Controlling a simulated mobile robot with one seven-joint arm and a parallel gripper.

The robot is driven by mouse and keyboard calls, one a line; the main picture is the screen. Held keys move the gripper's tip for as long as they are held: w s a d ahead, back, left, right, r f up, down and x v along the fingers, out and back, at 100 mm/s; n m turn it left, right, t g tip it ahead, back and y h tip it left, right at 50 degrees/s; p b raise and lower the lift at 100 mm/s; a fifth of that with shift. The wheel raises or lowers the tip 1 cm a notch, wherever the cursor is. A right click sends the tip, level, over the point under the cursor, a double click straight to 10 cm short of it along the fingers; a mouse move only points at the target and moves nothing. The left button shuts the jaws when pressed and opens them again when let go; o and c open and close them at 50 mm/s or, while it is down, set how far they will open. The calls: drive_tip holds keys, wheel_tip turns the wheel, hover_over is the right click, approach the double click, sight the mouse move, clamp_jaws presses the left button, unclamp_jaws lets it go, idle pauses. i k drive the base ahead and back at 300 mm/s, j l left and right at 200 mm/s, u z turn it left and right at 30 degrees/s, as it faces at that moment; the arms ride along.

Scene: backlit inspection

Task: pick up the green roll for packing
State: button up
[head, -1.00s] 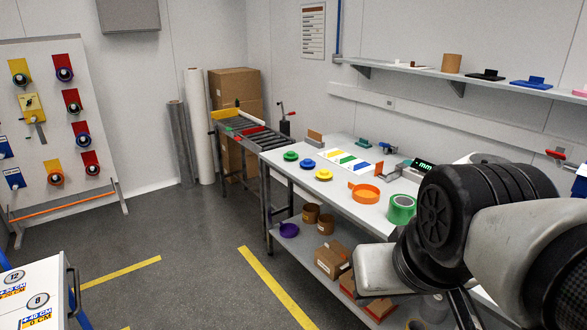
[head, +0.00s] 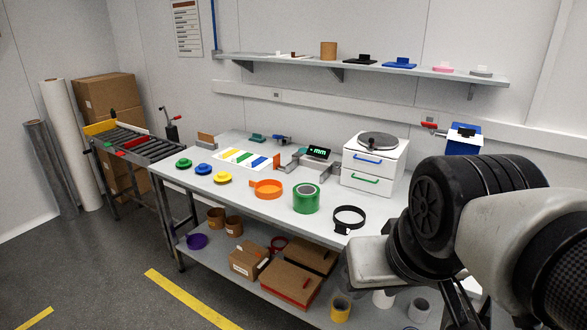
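The green roll (head: 306,198) stands on the white workbench top (head: 245,202), between an orange ring-shaped piece and a black ring. It looks like a roll of green tape with a pale core, resting on its flat side. My arm fills the lower right of the head view, to the right of the roll and in front of the bench. The fingers of my gripper cannot be made out, so its opening is hidden. Nothing is seen touching the roll.
The orange piece (head: 268,188) is left of the roll, the black ring (head: 348,219) right. A white drawer unit (head: 374,166) stands behind. Green, blue and yellow discs (head: 203,169) sit farther left. Boxes (head: 290,284) lie on the lower shelf. Floor at left is open.

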sight(306, 196)
drive_tip(key=i+j+z, duration=0.1)
drive_tip(key=z, duration=0.25)
drive_tip(key=i+j+z, duration=0.1)
drive_tip(key=z, duration=0.2)
drive_tip(key=i+j+z, duration=0.15)
drive_tip(key=j, duration=0.2)
drive_tip(key=i+j+z, duration=0.15)
drive_tip(key=j, duration=0.2)
drive_tip(key=i+j+z, duration=0.15)
drive_tip(key=j, duration=0.25)
drive_tip(key=i+j, duration=0.15)
drive_tip(key=j, duration=0.25)
drive_tip(key=i+j, duration=0.15)
drive_tip(key=j, duration=0.25)
drive_tip(key=i+j, duration=0.15)
drive_tip(key=j, duration=0.2)
drive_tip(key=i+j, duration=0.2)
drive_tip(key=j, duration=0.2)
drive_tip(key=z, duration=0.05)
